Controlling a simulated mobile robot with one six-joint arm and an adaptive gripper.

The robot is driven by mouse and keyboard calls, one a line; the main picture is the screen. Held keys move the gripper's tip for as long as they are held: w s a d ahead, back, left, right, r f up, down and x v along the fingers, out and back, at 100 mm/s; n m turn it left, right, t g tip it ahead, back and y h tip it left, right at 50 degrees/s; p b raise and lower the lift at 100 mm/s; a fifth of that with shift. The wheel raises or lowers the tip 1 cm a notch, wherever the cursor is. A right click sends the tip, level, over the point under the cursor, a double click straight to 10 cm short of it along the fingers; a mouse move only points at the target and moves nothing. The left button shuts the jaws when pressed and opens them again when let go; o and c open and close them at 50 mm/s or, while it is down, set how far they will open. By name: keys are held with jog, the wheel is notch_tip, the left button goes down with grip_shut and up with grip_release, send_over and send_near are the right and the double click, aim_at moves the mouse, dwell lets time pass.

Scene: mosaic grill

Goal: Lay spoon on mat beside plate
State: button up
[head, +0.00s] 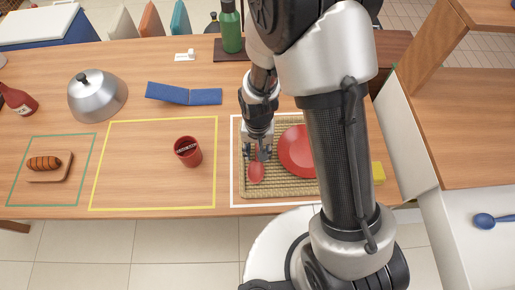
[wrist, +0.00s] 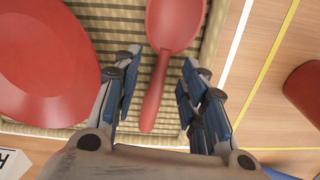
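A red spoon (head: 256,173) lies on the woven mat (head: 287,187), to the left of the red plate (head: 295,152) in the head view. My gripper (head: 257,153) is low over the mat at the spoon's handle. In the wrist view, my gripper (wrist: 160,72) is open, with a finger on each side of the handle of the spoon (wrist: 157,85) and gaps between. The plate (wrist: 50,65) is at the left there, apart from the spoon, and the mat (wrist: 92,20) shows beneath both. My arm hides the plate's right part in the head view.
A red cup (head: 188,152) stands left of the mat, inside a yellow outline. A green bottle (head: 231,27), a blue folded item (head: 184,94) and a metal dome (head: 97,96) are farther back. A yellow block (head: 378,172) sits right of my arm. Bare table lies around the cup.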

jog(key=shift+r, duration=0.1)
notch_tip(320, 180, up, 12)
dwell(0.4)
dwell(0.5)
jog(key=s+d+r+t, duration=0.1)
jog(key=s+d+r, duration=0.2)
jog(key=r, duration=0.3)
jog(key=s+d+r+n+t, duration=0.1)
jog(key=s+d+r+t, duration=0.1)
jog(key=s+d+r, duration=0.2)
jog(key=s+d+r+n+t, duration=0.1)
jog(key=s+d+r, duration=0.3)
jog(key=s+r, duration=0.2)
notch_tip(320, 180, up, 3)
jog(key=shift+s+f+t, duration=0.15)
jog(key=shift+s+t, duration=0.1)
jog(key=shift+t, duration=0.05)
jog(key=shift+c, duration=0.7)
jog(key=shift+s, duration=0.1)
